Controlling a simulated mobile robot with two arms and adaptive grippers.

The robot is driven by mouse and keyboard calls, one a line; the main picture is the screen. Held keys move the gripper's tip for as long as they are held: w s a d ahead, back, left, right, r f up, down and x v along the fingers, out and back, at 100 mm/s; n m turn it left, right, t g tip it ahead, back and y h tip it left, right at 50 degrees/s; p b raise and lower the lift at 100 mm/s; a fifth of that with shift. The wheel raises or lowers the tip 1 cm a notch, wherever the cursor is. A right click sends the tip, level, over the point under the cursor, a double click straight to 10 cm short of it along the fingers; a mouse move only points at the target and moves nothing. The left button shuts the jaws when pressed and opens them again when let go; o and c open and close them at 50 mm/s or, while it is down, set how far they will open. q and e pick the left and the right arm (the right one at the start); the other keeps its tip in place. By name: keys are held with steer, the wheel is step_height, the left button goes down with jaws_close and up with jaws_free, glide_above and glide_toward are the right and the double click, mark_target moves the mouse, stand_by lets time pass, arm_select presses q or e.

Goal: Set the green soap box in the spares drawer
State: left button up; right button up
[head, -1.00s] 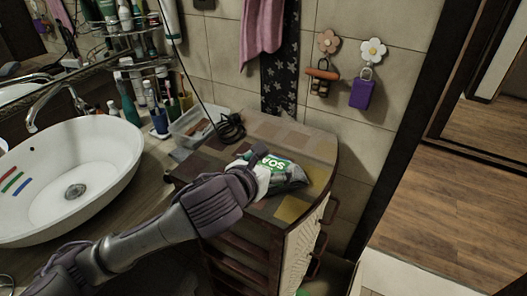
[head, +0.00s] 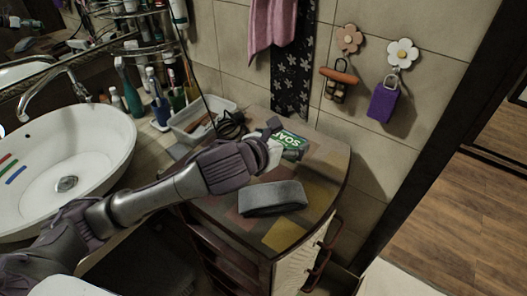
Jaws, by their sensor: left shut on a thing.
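The green soap box (head: 293,140), with white "SOAP" lettering, is at the back of the wooden cabinet's patchwork top (head: 325,160). My left gripper (head: 273,146) is shut on its left end; the fingers hide part of the box. I cannot tell whether the box touches the top or hangs just above it. The cabinet's front, with dark handles (head: 318,262), faces the lower right. Which drawer is the spares drawer, and whether it is open, I cannot tell. My right gripper is not in view.
A dark grey rounded block (head: 274,197) lies on the cabinet top in front of the gripper. A clear tray (head: 197,122) and a coiled black cable (head: 232,124) sit behind. The white basin (head: 105,150) is at left. A purple tag (head: 386,103) hangs on the wall.

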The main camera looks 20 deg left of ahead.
arm_select(q)
steer(key=a+f, duration=0.1)
steer(key=w+a+f, duration=0.1)
steer(key=a, duration=0.1)
steer(key=a+f, duration=0.1)
steer(key=a, duration=0.1)
steer(key=shift+w+a+f, duration=0.1)
steer(key=shift+w+f, duration=0.05)
steer(key=shift+w, duration=0.2)
steer(key=shift+w+a+f, duration=0.2)
steer(key=shift+a+f, duration=0.15)
steer(key=shift+a, duration=0.1)
step_height(320, 180, down, 3)
steer(key=shift+f+p, duration=0.15)
steer(key=shift+p, duration=0.2)
steer(key=shift+f, duration=0.3)
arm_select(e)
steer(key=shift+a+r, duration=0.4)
arm_select(q)
steer(key=shift+f, duration=0.1)
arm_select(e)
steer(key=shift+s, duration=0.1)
arm_select(q)
steer(key=o, duration=0.9)
steer(key=shift+o, duration=0.3)
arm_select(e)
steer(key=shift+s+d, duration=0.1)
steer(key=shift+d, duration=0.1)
